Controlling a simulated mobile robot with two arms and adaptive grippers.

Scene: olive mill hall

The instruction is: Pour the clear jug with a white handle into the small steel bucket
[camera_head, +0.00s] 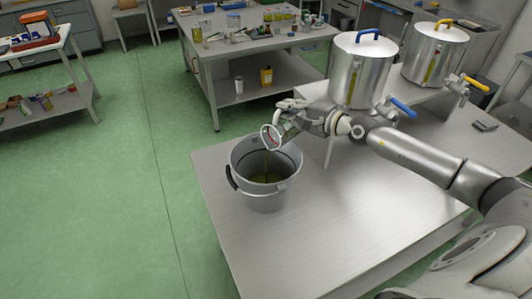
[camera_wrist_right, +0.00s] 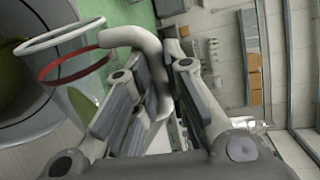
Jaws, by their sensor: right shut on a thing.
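The clear jug (camera_head: 287,130) is tipped over the small steel bucket (camera_head: 266,197), its mouth facing down and left above the bucket's opening. A thin yellow-green stream runs from the mouth into the bucket, where dark greenish liquid shows. My right gripper (camera_head: 298,110) is shut on the jug's white handle. In the right wrist view the handle (camera_wrist_right: 146,43) passes between the fingers of my gripper (camera_wrist_right: 170,72), and the jug's pale rim (camera_wrist_right: 50,38) and a red ring show at left. The jug's body is partly hidden by the gripper. My left gripper is not in view.
The bucket stands near the left edge of a steel table (camera_head: 330,235). Two lidded steel tanks, one with blue parts (camera_head: 360,75) and one with yellow (camera_head: 433,57), stand on a raised shelf behind my right arm. The table's front is clear.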

